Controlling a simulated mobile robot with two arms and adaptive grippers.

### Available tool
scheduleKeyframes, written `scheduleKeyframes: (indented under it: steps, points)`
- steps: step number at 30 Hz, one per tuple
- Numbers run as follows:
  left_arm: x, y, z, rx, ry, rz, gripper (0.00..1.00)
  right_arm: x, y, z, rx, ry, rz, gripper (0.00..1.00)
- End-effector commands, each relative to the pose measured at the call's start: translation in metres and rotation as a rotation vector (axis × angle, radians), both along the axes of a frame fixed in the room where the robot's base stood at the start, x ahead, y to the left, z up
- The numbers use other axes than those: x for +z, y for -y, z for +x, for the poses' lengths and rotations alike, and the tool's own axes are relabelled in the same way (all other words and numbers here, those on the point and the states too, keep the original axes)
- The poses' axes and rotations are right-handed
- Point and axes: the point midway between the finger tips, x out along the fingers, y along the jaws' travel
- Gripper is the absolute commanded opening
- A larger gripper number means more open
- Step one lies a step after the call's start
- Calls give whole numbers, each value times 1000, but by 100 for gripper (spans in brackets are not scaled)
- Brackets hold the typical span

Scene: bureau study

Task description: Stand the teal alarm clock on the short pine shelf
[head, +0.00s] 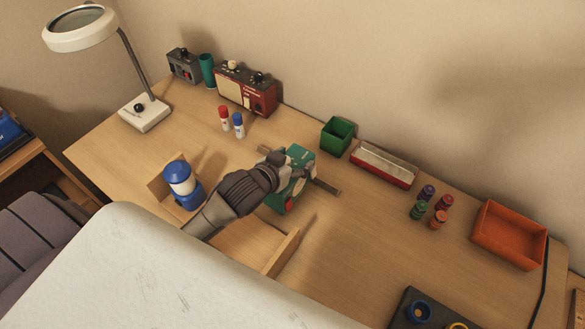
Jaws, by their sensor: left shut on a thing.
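The teal alarm clock (297,158) is in the middle of the desk picture, held in my left gripper (294,169). The gripper is shut on it, with one finger on each side. The gripper and wrist hide part of the clock, and I cannot tell whether it touches the desk. The short pine shelf (282,252) is nearer to me, below the clock in the picture. Its two raised ends show, but my arm and my pale body cover much of it. A blue and white lantern (181,181) is at its left end. My right gripper is not in view.
A green box (337,135), a red tray (384,165), several small bottles (430,206) and an orange bin (509,235) are to the right. A red radio (246,90), two glue-like bottles (231,122) and a lamp (145,112) are at the back left. Bare desk lies between.

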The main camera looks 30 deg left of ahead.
Motion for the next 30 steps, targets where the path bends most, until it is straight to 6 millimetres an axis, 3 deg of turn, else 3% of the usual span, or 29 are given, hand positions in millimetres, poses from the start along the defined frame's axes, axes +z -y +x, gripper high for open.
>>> scheduleKeyframes:
  steps: [6, 18, 19, 23, 30]
  points:
    - [-29, 0, 0, 0, 0, 0, 3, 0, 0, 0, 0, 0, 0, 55]
    - [-35, 0, 0, 0, 0, 0, 3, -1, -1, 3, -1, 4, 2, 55]
    - [-37, 0, -1, 0, -2, 0, 74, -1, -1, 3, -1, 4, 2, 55]
    - [-36, 0, -1, 0, -2, 0, 96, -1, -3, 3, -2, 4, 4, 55]
    - [-36, 0, -1, 0, -3, 0, 98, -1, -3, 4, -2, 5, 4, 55]
